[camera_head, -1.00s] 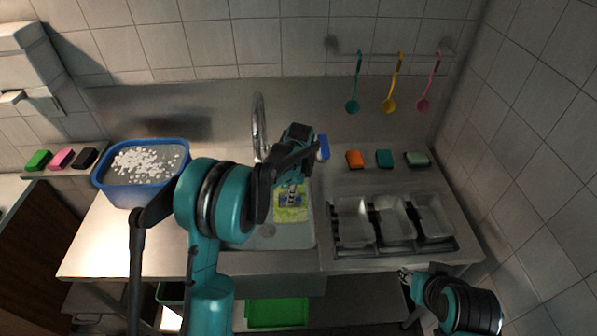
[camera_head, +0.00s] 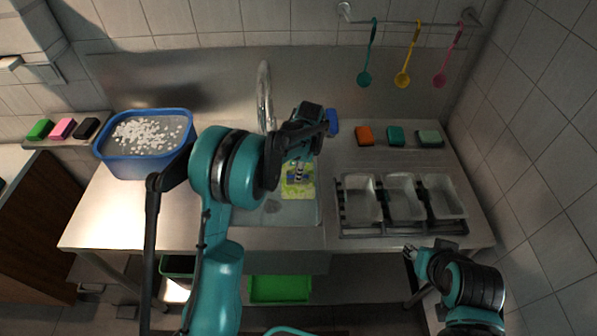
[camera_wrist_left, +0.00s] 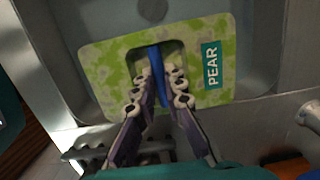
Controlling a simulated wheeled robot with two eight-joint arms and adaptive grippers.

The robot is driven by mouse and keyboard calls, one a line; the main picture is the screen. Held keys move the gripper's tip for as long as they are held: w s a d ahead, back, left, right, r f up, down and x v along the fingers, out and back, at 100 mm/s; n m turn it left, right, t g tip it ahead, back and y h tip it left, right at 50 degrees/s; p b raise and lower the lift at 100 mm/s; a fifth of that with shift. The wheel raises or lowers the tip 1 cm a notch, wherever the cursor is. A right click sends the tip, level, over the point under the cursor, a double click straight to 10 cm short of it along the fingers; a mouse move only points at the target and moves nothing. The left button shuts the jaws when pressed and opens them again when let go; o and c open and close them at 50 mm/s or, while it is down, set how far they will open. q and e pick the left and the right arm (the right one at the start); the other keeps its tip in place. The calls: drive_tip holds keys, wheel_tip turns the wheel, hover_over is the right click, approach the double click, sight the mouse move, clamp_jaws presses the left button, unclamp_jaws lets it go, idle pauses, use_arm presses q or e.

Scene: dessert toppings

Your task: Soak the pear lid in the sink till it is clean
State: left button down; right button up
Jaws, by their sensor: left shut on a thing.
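The pear lid (camera_head: 298,191) is a flat panel with mottled green and yellow patches over the sink basin (camera_head: 272,213) in the head view. In the left wrist view the lid (camera_wrist_left: 112,71) shows a teal PEAR label (camera_wrist_left: 211,65) and a blue bar across its central recess. My left gripper (camera_head: 299,175) is shut on this blue bar (camera_wrist_left: 158,70); its fingers hide part of it. I cannot tell how deep the lid sits in the basin or whether water touches it. My right gripper (camera_head: 409,252) is low at the counter's front right, away from the lid; its opening is unclear.
The faucet (camera_head: 264,98) rises behind the sink. A blue tub (camera_head: 140,168) with white pieces stands left. Metal trays (camera_head: 361,202) sit in a rack at right. Sponges (camera_head: 364,135) line the back, and ladles (camera_head: 403,79) hang above.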

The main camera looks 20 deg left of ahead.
use_arm(q)
drive_tip(key=shift+f+b, duration=5.4)
drive_tip(key=shift+f, duration=2.25)
drive_tip(key=c, duration=1.5)
unclamp_jaws()
drive_tip(key=shift+c, duration=0.2)
wheel_tip(320, 180, up, 16)
drive_tip(key=p, duration=1)
drive_tip(key=shift+r, duration=0.1)
